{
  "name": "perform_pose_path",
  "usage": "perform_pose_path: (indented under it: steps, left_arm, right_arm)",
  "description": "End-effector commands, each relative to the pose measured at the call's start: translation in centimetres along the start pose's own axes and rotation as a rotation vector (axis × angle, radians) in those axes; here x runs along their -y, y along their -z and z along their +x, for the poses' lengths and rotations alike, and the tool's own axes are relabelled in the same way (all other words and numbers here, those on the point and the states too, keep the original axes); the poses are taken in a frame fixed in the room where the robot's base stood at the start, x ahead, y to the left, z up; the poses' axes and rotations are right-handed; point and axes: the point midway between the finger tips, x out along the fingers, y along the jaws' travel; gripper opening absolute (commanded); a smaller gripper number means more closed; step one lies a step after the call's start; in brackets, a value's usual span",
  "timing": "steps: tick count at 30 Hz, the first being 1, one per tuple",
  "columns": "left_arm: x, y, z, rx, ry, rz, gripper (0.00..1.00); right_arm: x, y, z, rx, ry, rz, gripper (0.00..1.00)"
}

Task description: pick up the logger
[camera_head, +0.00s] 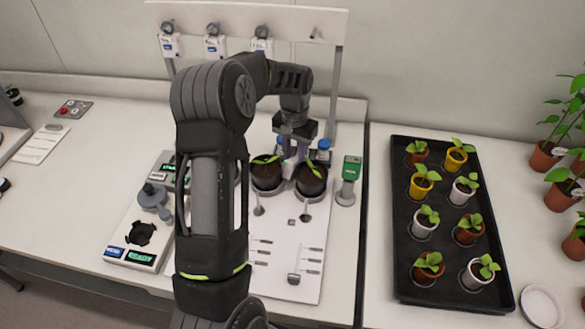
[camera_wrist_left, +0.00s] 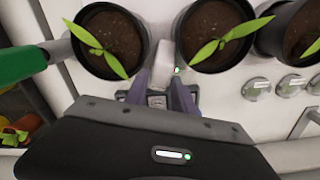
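A small white device with a green light, which looks like the logger (camera_wrist_left: 160,73), stands between two dark plant pots in the left wrist view. My left gripper (camera_wrist_left: 161,88) points at it, one grey finger on each side. I cannot tell whether the fingers press on it or are just apart from it. In the head view my left gripper (camera_head: 293,158) is low behind the two pots, and the arm hides part of the bench. My right gripper is not in view.
Potted seedlings (camera_head: 266,174) (camera_head: 311,180) stand close on both sides of the gripper. White tagged units (camera_head: 215,46) hang on a rack (camera_head: 330,22) behind. A green-topped holder (camera_head: 350,172) is to the right. A black tray (camera_head: 447,295) holds several small pots.

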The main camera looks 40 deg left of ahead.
Motion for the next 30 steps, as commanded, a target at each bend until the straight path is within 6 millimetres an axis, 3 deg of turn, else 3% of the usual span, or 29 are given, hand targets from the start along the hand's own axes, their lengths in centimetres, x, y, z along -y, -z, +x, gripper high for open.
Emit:
perform_pose_path:
  steps: [1, 6, 25, 30]
  left_arm:
    - [0.0, 0.0, 1.5, 0.002, -0.001, 0.0, 0.31]
    - [-0.1, -0.1, 3.4, 0.005, -0.002, 0.0, 0.31]
    - [0.0, 0.0, 3.5, 0.001, 0.0, 0.0, 0.31]
    - [0.0, 0.0, 3.5, 0.002, 0.0, 0.0, 0.18]
  right_arm:
    - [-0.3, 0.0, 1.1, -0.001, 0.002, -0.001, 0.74]
    - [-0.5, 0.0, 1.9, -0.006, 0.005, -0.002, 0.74]
    - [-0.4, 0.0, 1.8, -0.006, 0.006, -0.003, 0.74]
    - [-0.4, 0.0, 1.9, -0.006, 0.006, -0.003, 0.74]
